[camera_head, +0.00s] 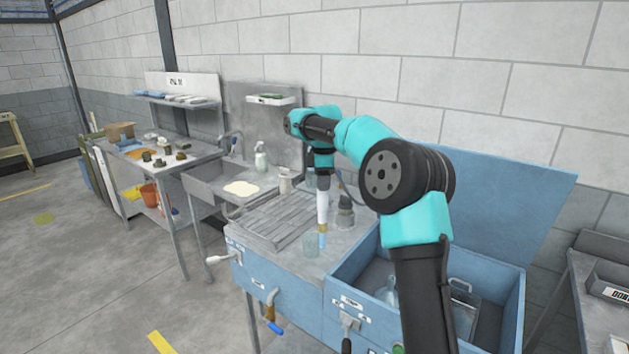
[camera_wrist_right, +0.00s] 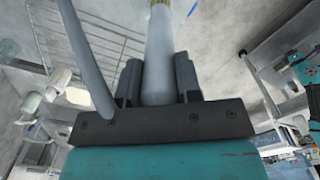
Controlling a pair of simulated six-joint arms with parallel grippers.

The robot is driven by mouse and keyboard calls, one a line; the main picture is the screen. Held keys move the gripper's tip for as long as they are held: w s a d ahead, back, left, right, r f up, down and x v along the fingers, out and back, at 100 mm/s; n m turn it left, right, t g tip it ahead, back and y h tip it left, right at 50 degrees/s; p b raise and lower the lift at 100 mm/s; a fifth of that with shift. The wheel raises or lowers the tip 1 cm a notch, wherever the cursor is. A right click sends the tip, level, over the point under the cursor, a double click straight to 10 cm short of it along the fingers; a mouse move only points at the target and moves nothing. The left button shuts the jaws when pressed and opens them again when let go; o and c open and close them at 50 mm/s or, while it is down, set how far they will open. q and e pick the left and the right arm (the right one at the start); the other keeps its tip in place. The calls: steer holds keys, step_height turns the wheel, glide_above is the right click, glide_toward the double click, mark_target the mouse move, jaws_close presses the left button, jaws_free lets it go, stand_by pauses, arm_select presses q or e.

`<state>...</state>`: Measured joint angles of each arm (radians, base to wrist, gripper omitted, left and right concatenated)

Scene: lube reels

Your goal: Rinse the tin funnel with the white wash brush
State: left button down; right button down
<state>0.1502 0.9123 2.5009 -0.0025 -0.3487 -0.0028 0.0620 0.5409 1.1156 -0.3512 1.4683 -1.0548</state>
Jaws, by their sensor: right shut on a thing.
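My right gripper (camera_head: 322,180) is shut on the white wash brush (camera_head: 323,208) and holds it upright, pointing down over the blue bench. The brush has a pale handle and a brownish collar near its lower end, with a blue bit below that. In the right wrist view the pale handle (camera_wrist_right: 158,40) stands between the two dark fingers of my right gripper (camera_wrist_right: 158,78). I cannot pick out the tin funnel with certainty. My left gripper is not in view.
A slatted drain rack (camera_head: 268,222) lies left of the brush. A sink (camera_head: 207,190) with a soap bottle (camera_head: 261,160) is further left.

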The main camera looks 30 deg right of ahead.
steer(key=shift+s+d, duration=1.85)
steer(key=shift+s, duration=0.15)
steer(key=s+d, duration=0.6)
steer(key=shift+s+d, duration=0.15)
steer(key=shift+s, duration=0.3)
steer(key=s+d, duration=0.6)
steer(key=shift+s, duration=0.3)
steer(key=shift+d, duration=0.1)
steer(key=shift+f, duration=2.85)
